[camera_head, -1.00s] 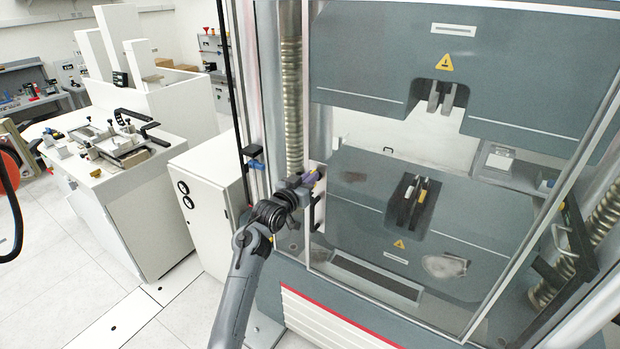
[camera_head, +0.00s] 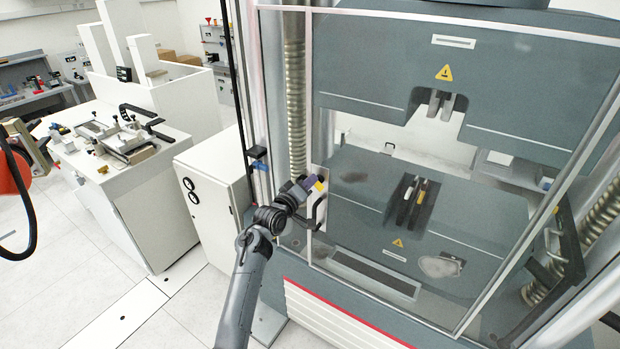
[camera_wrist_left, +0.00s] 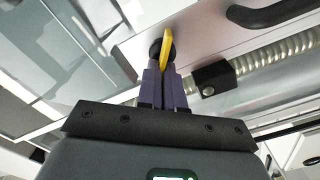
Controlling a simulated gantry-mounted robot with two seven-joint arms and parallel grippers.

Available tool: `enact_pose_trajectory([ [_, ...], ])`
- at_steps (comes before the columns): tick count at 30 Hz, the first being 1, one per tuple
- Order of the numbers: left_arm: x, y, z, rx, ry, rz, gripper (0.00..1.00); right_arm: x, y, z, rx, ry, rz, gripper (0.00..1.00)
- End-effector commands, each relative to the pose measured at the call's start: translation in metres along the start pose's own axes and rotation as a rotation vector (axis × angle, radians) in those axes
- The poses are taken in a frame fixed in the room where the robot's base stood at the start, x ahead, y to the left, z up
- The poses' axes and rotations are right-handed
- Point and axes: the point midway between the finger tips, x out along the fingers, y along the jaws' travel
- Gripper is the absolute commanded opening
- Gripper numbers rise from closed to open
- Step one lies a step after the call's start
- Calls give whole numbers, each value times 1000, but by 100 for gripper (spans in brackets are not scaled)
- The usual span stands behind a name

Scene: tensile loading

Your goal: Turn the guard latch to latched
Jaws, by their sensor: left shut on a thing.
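The guard latch (camera_wrist_left: 167,48) is a small yellow lever on a dark round pivot, on a pale plate of the guard frame. In the head view the latch (camera_head: 320,184) shows as a small yellow spot at the left edge of the clear guard. My left gripper (camera_head: 312,184) is at the latch. In the left wrist view its purple fingers (camera_wrist_left: 165,78) are closed together on the lever's near end, hiding that part. The lever's outer end stands up beyond the fingertips, slightly tilted. My right gripper is not in view.
A black guard handle (camera_head: 316,213) is just below the latch. A dark block (camera_wrist_left: 212,78) sits close right of the fingers. The clear guard (camera_head: 460,200) covers the grey testing machine. A white cabinet (camera_head: 208,190) stands to the left.

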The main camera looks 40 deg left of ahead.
Motion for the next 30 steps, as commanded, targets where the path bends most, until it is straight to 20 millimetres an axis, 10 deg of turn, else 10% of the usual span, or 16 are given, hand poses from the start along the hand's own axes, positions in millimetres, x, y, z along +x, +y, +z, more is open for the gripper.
enact_pose_trajectory([
  [30,0,-9,3,-662,0,0,0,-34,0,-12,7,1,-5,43],
])
